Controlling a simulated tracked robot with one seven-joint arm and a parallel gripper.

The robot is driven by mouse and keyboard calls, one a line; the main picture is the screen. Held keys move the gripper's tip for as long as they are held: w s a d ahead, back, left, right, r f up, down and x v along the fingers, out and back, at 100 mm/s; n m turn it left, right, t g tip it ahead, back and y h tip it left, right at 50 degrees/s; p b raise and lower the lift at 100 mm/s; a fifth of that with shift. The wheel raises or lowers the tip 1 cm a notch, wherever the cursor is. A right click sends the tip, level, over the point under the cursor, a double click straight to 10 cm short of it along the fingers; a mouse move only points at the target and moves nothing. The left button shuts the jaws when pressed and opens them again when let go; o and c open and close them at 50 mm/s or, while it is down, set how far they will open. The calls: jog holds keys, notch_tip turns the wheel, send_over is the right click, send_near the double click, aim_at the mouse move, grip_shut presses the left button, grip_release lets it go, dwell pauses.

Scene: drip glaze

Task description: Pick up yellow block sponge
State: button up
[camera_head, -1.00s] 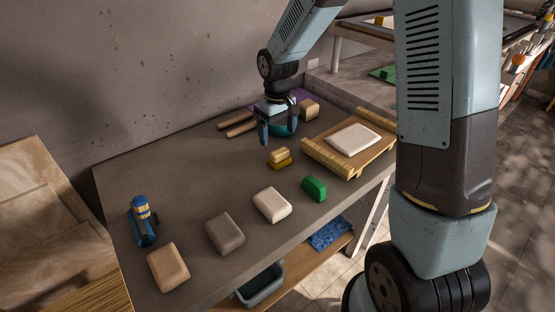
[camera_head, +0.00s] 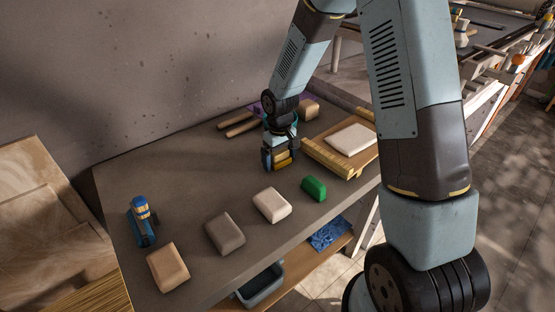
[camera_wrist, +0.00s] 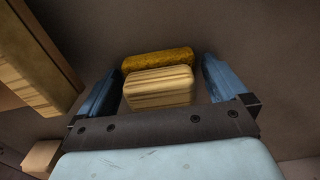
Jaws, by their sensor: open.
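The yellow block sponge (camera_head: 284,160) is on the grey table, left of the wooden board. In the wrist view its dark yellow part (camera_wrist: 158,60) shows behind a paler, wood-grained block part (camera_wrist: 160,88). My gripper (camera_head: 277,157) is low over it and hides much of it in the head view. In the wrist view my gripper (camera_wrist: 160,84) is open, with one blue finger on the left and one on the right of the sponge.
The wooden board (camera_head: 325,158) with a white slab (camera_head: 351,139) stands close on the right. A green block (camera_head: 314,188), a cream block (camera_head: 272,205), a grey block (camera_head: 225,233) and a tan block (camera_head: 168,267) line the front. A blue tool (camera_head: 142,221) lies left.

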aim_at(279, 152)
jog(key=shift+c, duration=0.5)
jog(key=c, duration=0.9)
jog(key=shift+o, duration=0.2)
notch_tip(279, 152, up, 10)
jog(key=o, duration=0.5)
jog(key=c, duration=0.4)
